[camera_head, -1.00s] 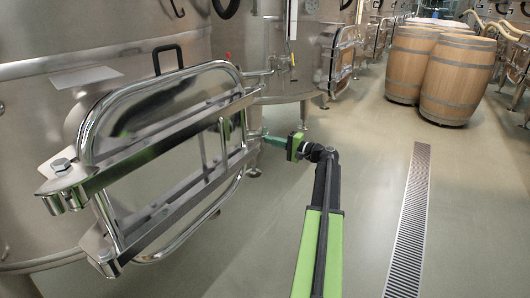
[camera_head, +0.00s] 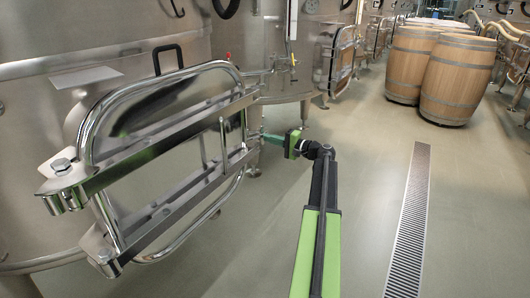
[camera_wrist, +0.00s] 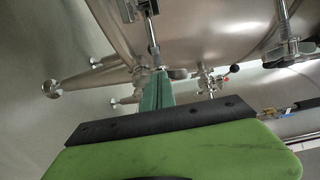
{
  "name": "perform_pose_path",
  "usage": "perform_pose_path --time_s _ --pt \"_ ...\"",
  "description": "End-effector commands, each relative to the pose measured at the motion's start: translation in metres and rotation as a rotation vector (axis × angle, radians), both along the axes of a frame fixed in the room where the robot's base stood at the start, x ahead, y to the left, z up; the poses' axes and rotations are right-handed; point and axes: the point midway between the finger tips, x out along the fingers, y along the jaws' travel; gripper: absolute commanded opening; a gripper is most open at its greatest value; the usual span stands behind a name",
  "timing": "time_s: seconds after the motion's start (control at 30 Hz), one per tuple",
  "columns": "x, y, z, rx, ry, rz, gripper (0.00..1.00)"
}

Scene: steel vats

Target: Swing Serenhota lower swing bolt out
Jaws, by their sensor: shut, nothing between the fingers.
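The steel manway door (camera_head: 165,150) stands at left in the head view, crossed by an upper and a lower clamp bar. The lower swing bolt (camera_head: 250,143) is at the right end of the lower bar, small and partly hard to make out. In the wrist view, a steel bolt rod (camera_wrist: 153,35) comes down just beyond my fingertips; it seems to be the same bolt. My gripper (camera_head: 263,137) is shut and empty, its green fingers pointing left at the bolt. In the wrist view the shut fingers (camera_wrist: 157,76) reach close to the rod's lower end; contact cannot be told.
Wooden barrels (camera_head: 458,78) stand at the back right. A floor drain grate (camera_head: 410,220) runs along the right. Another vat (camera_head: 285,55) stands behind the gripper. The floor around my arm is clear.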

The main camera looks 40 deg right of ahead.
Motion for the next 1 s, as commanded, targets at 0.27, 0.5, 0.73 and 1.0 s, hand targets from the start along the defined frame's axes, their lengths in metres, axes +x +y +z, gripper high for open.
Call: perform_pose_path --time_s 0.27,0.5,0.73,1.0 --pt "-0.011 0.001 0.000 0.000 0.000 -0.001 0.00" --pt "-0.028 -0.003 0.000 0.000 0.000 -0.001 0.00" --pt "-0.054 -0.010 0.000 0.000 0.000 -0.001 0.00" --pt "-0.084 -0.017 0.000 0.000 0.000 -0.002 0.00"
